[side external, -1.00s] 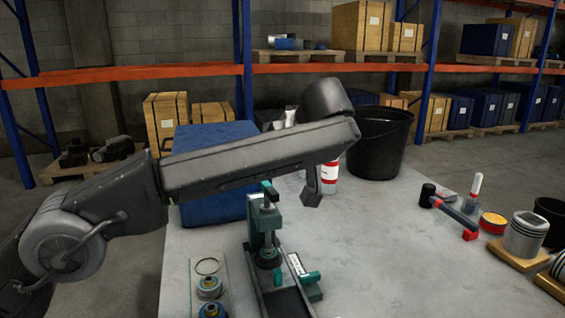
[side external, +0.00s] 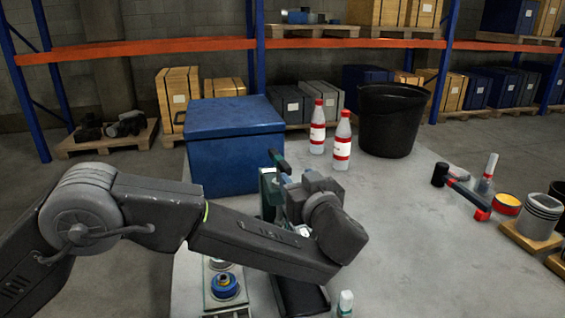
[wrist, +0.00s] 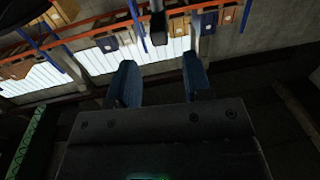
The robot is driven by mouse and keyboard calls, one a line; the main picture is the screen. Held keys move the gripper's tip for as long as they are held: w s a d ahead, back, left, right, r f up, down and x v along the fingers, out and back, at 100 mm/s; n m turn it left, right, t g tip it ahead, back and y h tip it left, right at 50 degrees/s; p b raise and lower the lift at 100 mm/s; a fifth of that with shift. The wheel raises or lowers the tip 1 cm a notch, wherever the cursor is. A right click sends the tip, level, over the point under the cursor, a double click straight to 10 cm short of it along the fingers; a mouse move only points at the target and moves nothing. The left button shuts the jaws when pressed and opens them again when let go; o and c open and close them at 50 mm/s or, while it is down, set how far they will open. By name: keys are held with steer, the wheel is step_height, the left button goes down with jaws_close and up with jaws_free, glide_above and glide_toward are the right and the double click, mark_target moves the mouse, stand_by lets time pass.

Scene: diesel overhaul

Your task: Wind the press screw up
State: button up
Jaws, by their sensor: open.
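The green press (side external: 268,192) stands on the table in the side view, with its dark green screw handle (side external: 279,161) at the top. My forearm and wrist cover much of its lower front and right side. My wrist is close to the press on its right, but I cannot tell whether anything touches. In the wrist view my gripper (wrist: 158,82) is open, its two blue fingers apart with nothing between them. A dark upright piece shows beyond the fingers; I cannot tell what it is.
A blue case (side external: 235,145) stands behind the press. Two red-and-white bottles (side external: 341,143) and a black bucket (side external: 392,120) stand at the back. The table's right middle is clear.

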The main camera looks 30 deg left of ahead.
mark_target(283, 161)
steer(key=x, duration=0.8)
steer(key=shift+w+a, duration=0.2)
steer(key=shift+a, duration=0.15)
steer(key=shift+c, duration=0.4)
jaws_close()
